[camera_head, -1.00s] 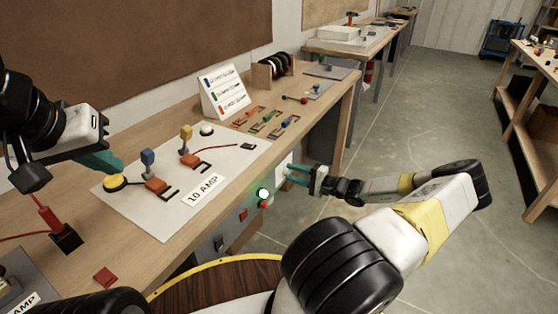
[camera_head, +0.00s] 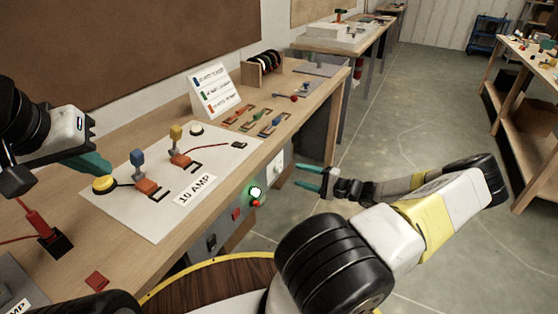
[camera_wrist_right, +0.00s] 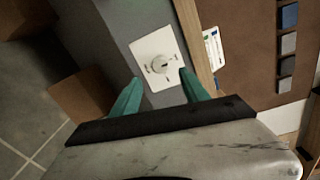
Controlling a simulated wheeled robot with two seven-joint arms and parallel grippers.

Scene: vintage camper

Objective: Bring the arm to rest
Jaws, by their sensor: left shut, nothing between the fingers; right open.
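My right gripper (camera_head: 299,177) is open and empty, out in front of the bench's front side, over the floor. In the right wrist view its two teal fingers (camera_wrist_right: 160,88) stand apart, with a white plate bearing a round knob (camera_wrist_right: 158,63) beyond them. No object is between those fingers.
The wooden bench (camera_head: 120,255) carries a white "10 AMP" board (camera_head: 157,222), a sign (camera_head: 214,89) and coloured parts. A lit green button (camera_head: 255,192) is on its front side. Open floor (camera_head: 400,120) lies right of the bench. Another bench (camera_head: 520,100) stands at right.

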